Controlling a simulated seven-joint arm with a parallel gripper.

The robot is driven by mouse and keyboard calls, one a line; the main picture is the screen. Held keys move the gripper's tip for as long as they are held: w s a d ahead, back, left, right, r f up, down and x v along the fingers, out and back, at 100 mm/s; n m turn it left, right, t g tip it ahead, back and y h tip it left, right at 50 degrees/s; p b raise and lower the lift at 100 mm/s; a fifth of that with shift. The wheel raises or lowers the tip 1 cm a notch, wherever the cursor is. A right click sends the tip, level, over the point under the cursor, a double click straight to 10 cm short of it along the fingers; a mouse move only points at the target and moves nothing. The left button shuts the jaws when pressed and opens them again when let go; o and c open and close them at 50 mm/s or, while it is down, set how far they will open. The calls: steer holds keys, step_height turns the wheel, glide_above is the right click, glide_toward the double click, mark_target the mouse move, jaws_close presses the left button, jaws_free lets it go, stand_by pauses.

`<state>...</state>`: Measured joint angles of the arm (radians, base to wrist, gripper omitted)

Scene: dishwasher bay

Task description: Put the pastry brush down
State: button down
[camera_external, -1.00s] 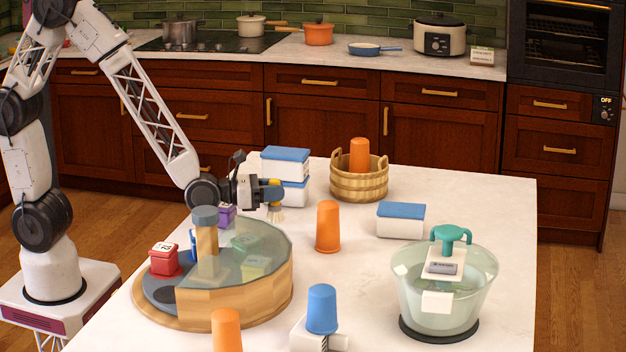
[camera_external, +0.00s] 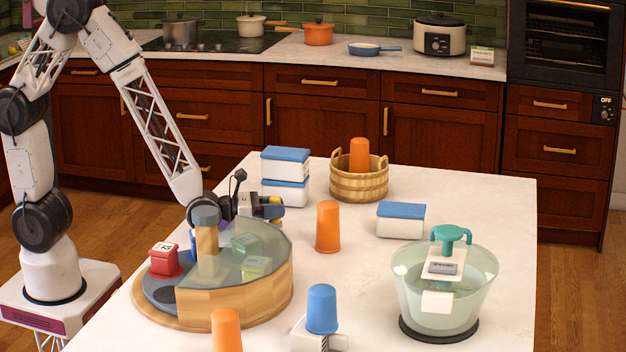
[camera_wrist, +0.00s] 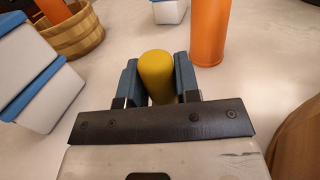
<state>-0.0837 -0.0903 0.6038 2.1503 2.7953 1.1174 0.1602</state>
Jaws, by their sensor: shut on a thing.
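The pastry brush (camera_wrist: 156,68) shows its rounded yellow handle end between the two finger pads of my gripper (camera_wrist: 158,85) in the wrist view. My gripper (camera_external: 274,207) is shut on it. In the outside view my gripper is low behind the round wooden carousel, in front of the stacked white boxes. A small yellow part of the brush (camera_external: 274,200) shows at the fingers there. The bristles are hidden behind the carousel's rim, so I cannot tell whether the brush touches the counter.
The wooden carousel (camera_external: 255,295) with a glass guard stands just in front of my gripper. Two stacked blue-lidded boxes (camera_external: 285,178), a basket (camera_external: 358,187) and an orange cup (camera_external: 328,226) are close by. A glass bowl (camera_external: 443,290) stands at right.

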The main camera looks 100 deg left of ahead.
steer(key=shift+f, duration=0.15)
steer(key=c, duration=0.8)
jaws_free()
steer(key=shift+s+d+r, duration=0.2)
steer(key=shift+s+d, duration=0.1)
steer(key=shift+s, duration=0.4)
steer(key=v, duration=1)
steer(key=shift+s, duration=0.25)
